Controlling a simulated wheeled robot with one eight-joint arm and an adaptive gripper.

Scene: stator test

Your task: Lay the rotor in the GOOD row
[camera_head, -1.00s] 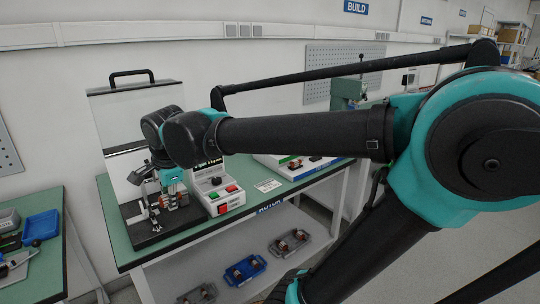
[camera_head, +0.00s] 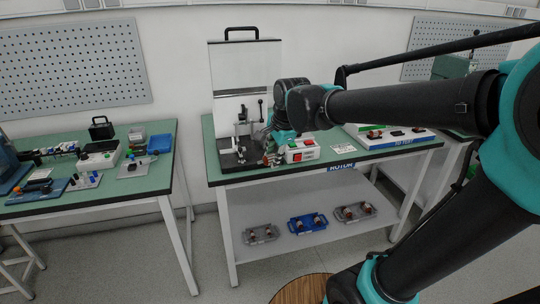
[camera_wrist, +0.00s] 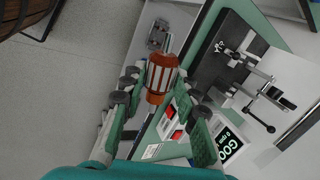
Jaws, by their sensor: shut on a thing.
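The rotor (camera_wrist: 160,77), with orange ends and pale stripes, is held between the green-padded fingers of my gripper (camera_wrist: 158,100) in the wrist view. In the head view my gripper (camera_head: 270,153) is over the green bench, just right of the test fixture (camera_head: 236,148) and left of the control box (camera_head: 301,151); the rotor is too small to make out there. The wrist view shows the box's screen (camera_wrist: 229,144) reading GOO, partly cut off. A white rack (camera_head: 392,138) with a blue front strip and dark parts stands farther right; its row labels are not readable, and my arm covers part of it.
The fixture's tall clear guard (camera_head: 245,75) stands behind it. A lower shelf (camera_head: 345,190) carries grey and blue trays (camera_head: 307,223) with rotors. A second green bench (camera_head: 150,180) with tools stands at the left. A white card (camera_head: 343,148) lies right of the box.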

